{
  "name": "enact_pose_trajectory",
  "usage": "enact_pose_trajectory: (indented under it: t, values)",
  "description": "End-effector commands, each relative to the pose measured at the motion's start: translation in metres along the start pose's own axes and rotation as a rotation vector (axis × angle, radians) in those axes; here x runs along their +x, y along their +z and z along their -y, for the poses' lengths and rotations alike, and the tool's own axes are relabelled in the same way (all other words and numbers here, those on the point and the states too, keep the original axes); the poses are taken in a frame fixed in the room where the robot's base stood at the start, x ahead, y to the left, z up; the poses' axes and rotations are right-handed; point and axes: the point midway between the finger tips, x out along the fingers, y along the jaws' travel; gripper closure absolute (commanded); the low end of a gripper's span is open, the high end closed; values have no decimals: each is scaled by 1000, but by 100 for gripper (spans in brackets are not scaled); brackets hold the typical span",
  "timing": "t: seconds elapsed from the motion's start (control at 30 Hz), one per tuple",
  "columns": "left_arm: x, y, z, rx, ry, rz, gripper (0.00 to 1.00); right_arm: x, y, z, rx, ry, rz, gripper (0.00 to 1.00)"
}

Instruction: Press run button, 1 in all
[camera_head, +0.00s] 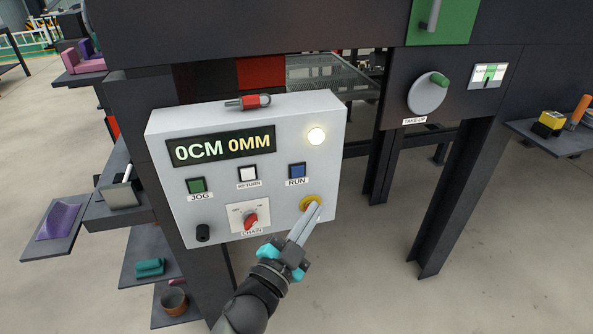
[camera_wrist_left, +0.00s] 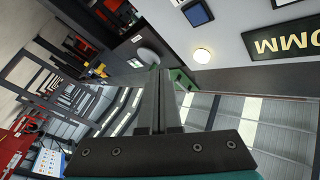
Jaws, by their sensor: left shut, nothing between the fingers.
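The blue RUN button (camera_head: 297,170) is on the right of the grey control panel (camera_head: 200,118), above its printed label. It also shows as a dark blue square in the left wrist view (camera_wrist_left: 197,14). A lit round lamp (camera_head: 316,136) sits above it and also shows in the wrist view (camera_wrist_left: 202,56). My left gripper (camera_head: 314,208) is shut and empty. Its fingertips overlap the yellow ring (camera_head: 306,202) below the RUN button in the head view; I cannot tell whether they touch it. In the wrist view the shut fingers (camera_wrist_left: 159,75) point past the panel. My right gripper is not in view.
The panel also has a green JOG button (camera_head: 196,185), a white RETURN button (camera_head: 247,174), a red CHAIN knob (camera_head: 250,220) and a display reading 0CM 0MM (camera_head: 222,148). A TAKE-UP dial (camera_head: 428,94) is farther right.

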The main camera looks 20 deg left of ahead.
Motion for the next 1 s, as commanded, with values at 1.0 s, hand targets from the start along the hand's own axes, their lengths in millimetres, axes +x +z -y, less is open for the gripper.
enact_pose_trajectory:
  t: [1.0]
  values:
    - [60, 45, 43, 0, 2, 2, 100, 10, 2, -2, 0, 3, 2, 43]
